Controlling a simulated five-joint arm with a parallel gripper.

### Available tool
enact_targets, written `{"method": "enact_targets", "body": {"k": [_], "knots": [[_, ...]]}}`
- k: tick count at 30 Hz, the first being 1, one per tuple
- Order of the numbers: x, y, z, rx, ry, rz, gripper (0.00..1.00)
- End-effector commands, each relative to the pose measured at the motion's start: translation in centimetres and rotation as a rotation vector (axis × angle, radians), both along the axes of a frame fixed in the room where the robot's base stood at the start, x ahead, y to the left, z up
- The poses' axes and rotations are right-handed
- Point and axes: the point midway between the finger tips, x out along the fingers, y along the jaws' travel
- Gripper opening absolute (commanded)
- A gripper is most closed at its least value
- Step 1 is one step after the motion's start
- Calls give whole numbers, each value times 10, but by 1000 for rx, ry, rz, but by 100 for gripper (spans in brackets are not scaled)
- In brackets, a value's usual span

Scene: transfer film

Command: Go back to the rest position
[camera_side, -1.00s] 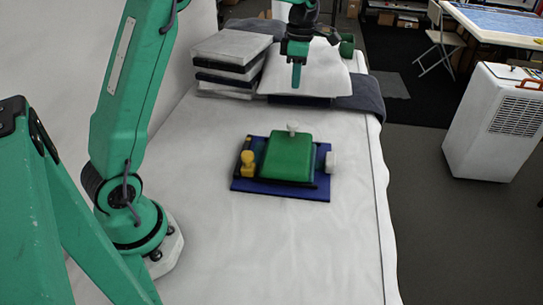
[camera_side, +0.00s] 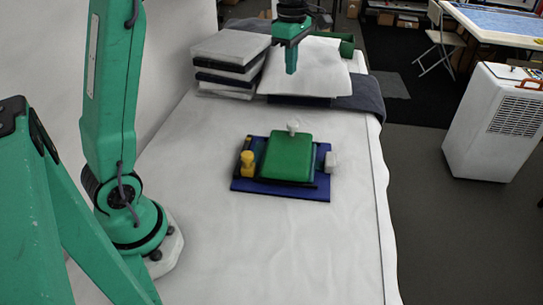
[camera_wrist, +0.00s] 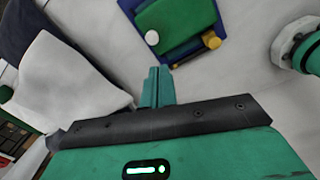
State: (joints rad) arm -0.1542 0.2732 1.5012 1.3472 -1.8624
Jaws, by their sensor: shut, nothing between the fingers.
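My gripper (camera_side: 291,60) hangs in the air over the far part of the white-covered table (camera_side: 225,225), in front of a white cushion (camera_side: 330,72). Its fingers are shut with nothing between them. It also shows in the wrist view (camera_wrist: 157,85), pointing toward the table top. It is clear of the green block (camera_side: 289,158), which sits on a blue board (camera_side: 265,190) at the middle of the table.
A stack of grey and white pads (camera_side: 226,78) stands at the back left. A green cylinder (camera_side: 347,45) lies behind the cushion. The near table is clear.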

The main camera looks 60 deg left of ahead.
Motion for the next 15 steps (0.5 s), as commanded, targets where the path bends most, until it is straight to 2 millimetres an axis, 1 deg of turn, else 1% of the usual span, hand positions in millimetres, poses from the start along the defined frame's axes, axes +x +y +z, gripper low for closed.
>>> {"method": "enact_targets", "body": {"k": [1,6,15], "knots": [[-9,-5,6,5,-18,-65,0],[-38,-17,19,28,-74,-313,0],[-91,-36,29,97,-162,-748,0]]}}
